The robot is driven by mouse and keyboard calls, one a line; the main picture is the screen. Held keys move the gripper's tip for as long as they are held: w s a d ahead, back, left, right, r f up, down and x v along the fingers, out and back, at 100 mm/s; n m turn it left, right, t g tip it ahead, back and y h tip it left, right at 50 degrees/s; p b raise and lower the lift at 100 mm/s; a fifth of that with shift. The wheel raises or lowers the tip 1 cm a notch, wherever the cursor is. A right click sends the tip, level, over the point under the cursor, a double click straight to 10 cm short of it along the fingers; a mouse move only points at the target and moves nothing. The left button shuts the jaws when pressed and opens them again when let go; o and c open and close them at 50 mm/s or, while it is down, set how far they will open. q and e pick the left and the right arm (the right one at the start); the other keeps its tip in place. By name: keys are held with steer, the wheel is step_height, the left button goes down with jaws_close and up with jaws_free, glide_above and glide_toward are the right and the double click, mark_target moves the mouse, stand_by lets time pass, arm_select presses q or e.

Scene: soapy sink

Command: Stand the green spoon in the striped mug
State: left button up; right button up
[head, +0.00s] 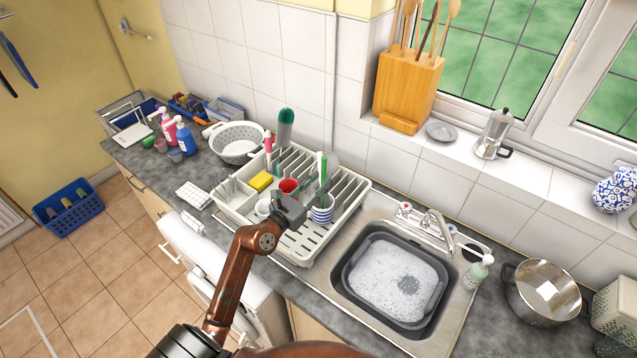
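The blue-and-white striped mug (321,214) stands in the front right part of the cream dish rack. A bright green spoon handle (323,168) rises nearly upright just above the mug. Its lower end appears to be inside the mug, but the bottom is hidden. My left gripper (297,201) is over the rack, just left of the striped mug and in front of a red cup. Its fingertips are small and partly hidden, so I cannot tell whether they are open or touching anything. My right gripper is out of view.
The dish rack (272,236) also holds a red cup (288,186), a yellow sponge (260,181) and a white cup beside my gripper. A grey basin of suds (345,290) fills the sink at right. A white colander (237,152) stands behind left.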

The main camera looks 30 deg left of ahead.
arm_select(q)
steer(key=shift+o, duration=0.3)
steer(key=shift+s, duration=0.1)
steer(key=s, duration=1.1)
steer(key=shift+s+a, duration=0.4)
steer(key=shift+a, duration=0.05)
